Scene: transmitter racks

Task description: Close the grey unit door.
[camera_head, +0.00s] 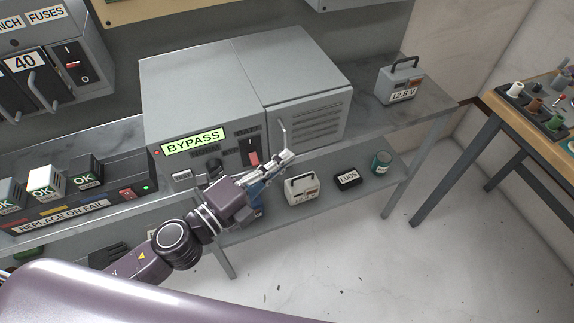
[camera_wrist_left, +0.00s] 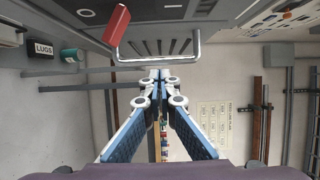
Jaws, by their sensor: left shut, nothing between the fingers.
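The grey unit (camera_head: 200,85) stands on the shelf with a green BYPASS label on its front. Its grey louvred door (camera_head: 318,112) is on the right part of the front and looks flush or nearly so; I cannot tell whether a small gap is left. The door's metal bar handle (camera_head: 282,132) is at the door's left side and also shows in the left wrist view (camera_wrist_left: 155,63). My left gripper (camera_head: 290,156) is shut and empty, just below the handle in the head view. In the wrist view its fingertips (camera_wrist_left: 160,74) are close to the bar; contact is unclear. My right gripper is not in view.
A red switch (camera_head: 253,158) is left of the handle, close to my left gripper. A 12.8 V battery (camera_head: 401,84) stands right of the unit. The lower shelf holds another battery (camera_head: 302,189), a LUGS box (camera_head: 348,180) and a green can (camera_head: 381,163).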

